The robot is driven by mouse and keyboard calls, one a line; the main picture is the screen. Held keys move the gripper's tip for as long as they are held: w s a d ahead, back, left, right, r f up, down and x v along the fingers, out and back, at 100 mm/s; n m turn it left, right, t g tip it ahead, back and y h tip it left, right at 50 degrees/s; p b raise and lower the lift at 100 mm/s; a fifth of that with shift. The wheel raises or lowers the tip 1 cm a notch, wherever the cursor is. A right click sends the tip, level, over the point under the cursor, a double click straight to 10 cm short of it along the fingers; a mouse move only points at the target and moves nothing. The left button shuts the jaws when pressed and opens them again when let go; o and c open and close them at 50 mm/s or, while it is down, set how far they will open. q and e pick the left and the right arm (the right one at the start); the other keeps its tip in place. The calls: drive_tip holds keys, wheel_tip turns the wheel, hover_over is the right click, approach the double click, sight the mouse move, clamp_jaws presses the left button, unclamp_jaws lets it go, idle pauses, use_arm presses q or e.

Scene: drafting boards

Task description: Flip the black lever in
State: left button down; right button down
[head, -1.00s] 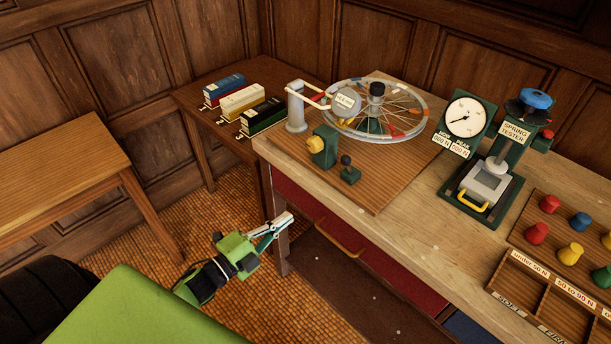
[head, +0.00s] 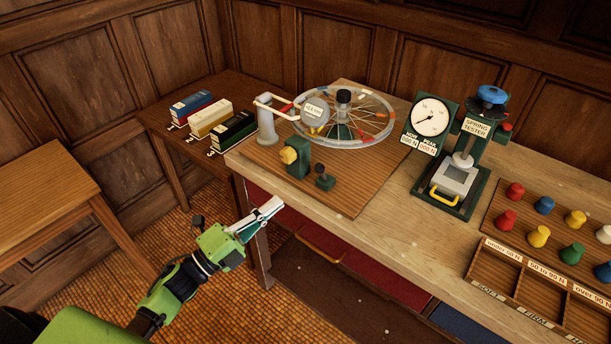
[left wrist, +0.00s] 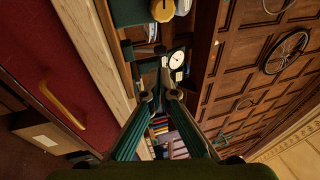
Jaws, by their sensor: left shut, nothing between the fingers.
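The black lever (head: 319,170) is a short stick with a black knob on a small green base. It stands on the wooden board (head: 360,195) near the bench's front left corner, right of a green block (head: 297,163) with a yellow knob (head: 289,155). My left gripper (head: 277,205) is shut and empty, in front of the bench edge, left of and nearer than the lever, and apart from it. My right gripper is not in view.
A spoked wheel (head: 383,132) and a grey post (head: 267,130) with a round gauge stand behind the lever. A green spring tester (head: 452,190) is to the right, with coloured knobs and a sorting tray (head: 497,268) beyond. The board right of the lever is clear.

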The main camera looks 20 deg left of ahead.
use_arm(q)
drive_tip(key=p, duration=0.3)
approach(316, 166)
drive_tip(key=w+d, duration=0.3)
drive_tip(key=w, duration=0.2)
drive_tip(key=shift+w+d+r, duration=0.2)
drive_tip(key=shift+d, duration=0.1)
drive_tip(key=shift+w+r+g+y+p, duration=0.3)
drive_tip(key=shift+r+g+y+p, duration=0.3)
drive_tip(key=shift+p, duration=0.9)
drive_tip(key=shift+w+d+r+p, duration=0.15)
drive_tip(key=shift+w+r+p, duration=0.15)
drive_tip(key=shift+p, duration=0.2)
drive_tip(key=w, duration=0.1)
drive_tip(key=w+d+r+b, duration=0.1)
drive_tip(key=shift+w+r, duration=0.1)
drive_tip(key=shift+w, duration=0.25)
drive_tip(key=shift+b+x, duration=0.6)
drive_tip(key=shift+x, duration=0.75)
